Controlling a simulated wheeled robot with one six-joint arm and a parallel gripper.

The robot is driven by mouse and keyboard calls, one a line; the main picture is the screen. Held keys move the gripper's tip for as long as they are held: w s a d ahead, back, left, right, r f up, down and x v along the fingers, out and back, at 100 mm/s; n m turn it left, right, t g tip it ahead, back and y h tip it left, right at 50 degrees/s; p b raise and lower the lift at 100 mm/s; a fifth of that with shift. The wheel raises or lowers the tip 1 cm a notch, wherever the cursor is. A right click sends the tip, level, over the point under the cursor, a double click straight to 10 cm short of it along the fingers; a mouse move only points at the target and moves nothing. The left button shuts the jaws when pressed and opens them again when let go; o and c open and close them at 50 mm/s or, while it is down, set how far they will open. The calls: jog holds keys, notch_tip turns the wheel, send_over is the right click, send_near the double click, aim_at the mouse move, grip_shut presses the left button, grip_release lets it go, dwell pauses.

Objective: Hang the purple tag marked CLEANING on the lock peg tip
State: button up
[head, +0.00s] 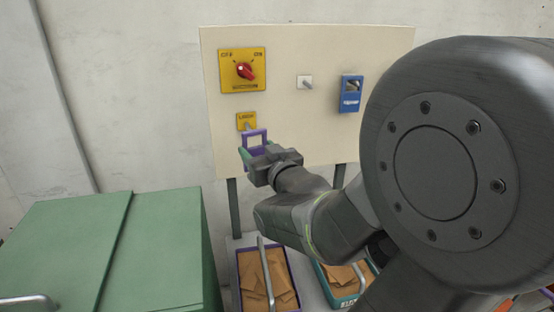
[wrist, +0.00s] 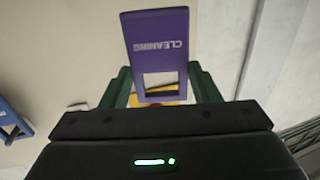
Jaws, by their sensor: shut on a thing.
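The purple tag (wrist: 155,40) marked CLEANING shows in the wrist view, held between the green fingers of my gripper (wrist: 159,76). Its window-like opening is at the end towards the yellow plate. In the head view, the tag's open frame (head: 255,136) sticks out above my gripper (head: 256,152), just below and in front of the yellow LOCK plate (head: 246,120). The lower part of the tag is hidden by the gripper there. A short grey lock peg (head: 248,126) shows at the plate, close to the frame's top edge. I cannot tell whether they touch.
A red SUCTION knob (head: 245,71) is above on the board (head: 290,140). A blue tag (head: 350,95) hangs to the right, past a small pale switch (head: 305,83). A green cabinet (head: 100,250) stands at left. Trays of brown pieces (head: 266,280) are below.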

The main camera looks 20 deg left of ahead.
jog(key=x, duration=0.3)
jog(key=w+x, duration=0.1)
jog(key=x, duration=0.1)
jog(key=d+f+x, duration=0.1)
jog(key=x, duration=0.2)
jog(key=shift+w+a, duration=0.2)
jog(key=shift+w, duration=0.25)
dwell(0.8)
dwell(0.4)
jog(key=shift+r, duration=0.1)
jog(key=o, duration=1.1)
jog(key=shift+c, duration=0.2)
jog(key=b+v, duration=0.2)
jog(key=v, duration=1.1)
jog(key=shift+s+d, duration=0.15)
jog(key=shift+d, duration=0.2)
